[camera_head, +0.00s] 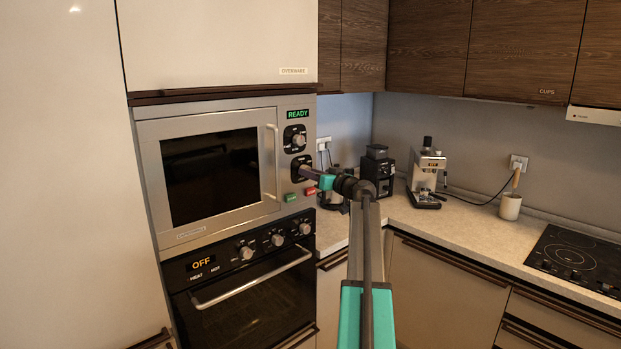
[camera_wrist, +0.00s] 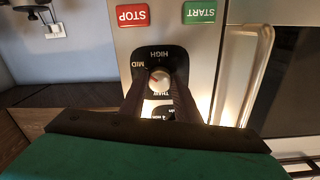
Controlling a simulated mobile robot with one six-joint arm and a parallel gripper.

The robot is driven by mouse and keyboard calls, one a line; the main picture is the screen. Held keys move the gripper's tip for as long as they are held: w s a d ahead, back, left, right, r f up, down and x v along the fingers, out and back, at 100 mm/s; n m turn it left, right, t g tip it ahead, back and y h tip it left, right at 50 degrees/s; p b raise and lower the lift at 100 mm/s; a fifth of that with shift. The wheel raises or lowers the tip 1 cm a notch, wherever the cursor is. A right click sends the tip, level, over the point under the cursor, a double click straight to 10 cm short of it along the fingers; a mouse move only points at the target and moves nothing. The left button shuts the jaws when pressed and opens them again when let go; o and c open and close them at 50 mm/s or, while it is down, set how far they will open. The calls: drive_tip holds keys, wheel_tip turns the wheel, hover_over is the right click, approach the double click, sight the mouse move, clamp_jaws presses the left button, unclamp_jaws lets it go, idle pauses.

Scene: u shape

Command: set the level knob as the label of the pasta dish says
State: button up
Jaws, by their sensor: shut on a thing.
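The level knob (camera_wrist: 159,81) is a light grey dial on a black plate in the microwave's control panel. In the wrist view, which is upside down, HIGH, MID and THAW are printed around it. A small red mark shows on its face, but I cannot tell exactly which setting it points to. My gripper (camera_wrist: 159,92) is shut on the knob, with a dark finger on either side. In the head view my gripper (camera_head: 309,173) reaches the lower of the panel's two dials. The pasta dish and its label are not in view.
The microwave door (camera_head: 210,170) is shut and its window is dark. The display (camera_head: 298,114) reads READY. The green START button (camera_head: 291,198) and red STOP button (camera_head: 310,191) sit just below the knob. An oven (camera_head: 240,285) reading OFF is underneath. A coffee machine (camera_head: 426,172) stands right.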

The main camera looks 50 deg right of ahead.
drive_tip(key=m+b, duration=0.5)
drive_tip(key=m, duration=0.5)
idle(0.3)
drive_tip(key=shift+m, duration=0.3)
drive_tip(key=o, duration=1)
drive_tip(key=shift+o, duration=0.2)
drive_tip(key=shift+s, duration=0.15)
drive_tip(key=s+a+b, duration=0.1)
drive_tip(key=s+b, duration=0.2)
drive_tip(key=s, duration=1)
drive_tip(key=shift+s+r, duration=0.2)
drive_tip(key=shift+s, duration=0.1)
